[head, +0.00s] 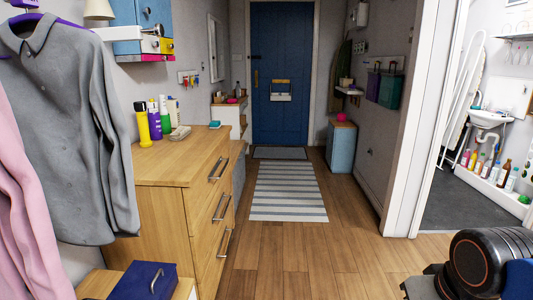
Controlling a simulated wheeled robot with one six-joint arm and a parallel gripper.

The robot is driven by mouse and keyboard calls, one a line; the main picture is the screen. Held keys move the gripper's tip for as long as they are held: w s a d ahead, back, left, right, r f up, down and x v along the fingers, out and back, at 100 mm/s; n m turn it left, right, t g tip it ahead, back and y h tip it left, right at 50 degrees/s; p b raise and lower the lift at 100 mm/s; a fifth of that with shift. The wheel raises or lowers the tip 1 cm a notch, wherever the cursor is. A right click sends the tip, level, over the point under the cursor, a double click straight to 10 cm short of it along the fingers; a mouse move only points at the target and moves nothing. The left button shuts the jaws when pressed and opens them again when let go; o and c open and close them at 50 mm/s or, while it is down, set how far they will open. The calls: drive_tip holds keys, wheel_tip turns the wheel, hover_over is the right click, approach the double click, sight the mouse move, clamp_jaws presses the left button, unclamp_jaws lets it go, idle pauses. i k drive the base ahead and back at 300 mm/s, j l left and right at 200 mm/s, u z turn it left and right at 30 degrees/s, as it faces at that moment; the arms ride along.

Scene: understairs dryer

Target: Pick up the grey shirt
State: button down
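The grey shirt (72,125) hangs at the left of the head view, buttoned, on a purple hanger (28,20). Its hem hangs just above a low wooden surface, and its right sleeve is beside the wooden chest of drawers. A pink garment (22,225) hangs in front of its left side and hides part of it. A dark part of my own arm shows at the bottom right, far from the shirt. My gripper's fingers are not in view.
The chest of drawers (180,165) carries several bottles (155,120). A dark blue box (145,283) lies on a low wooden surface below the shirt. The floor with a striped rug (288,192) is clear up to the blue door (280,70). A doorway opens at right.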

sight(56, 78)
drive_tip(key=u, duration=1.6)
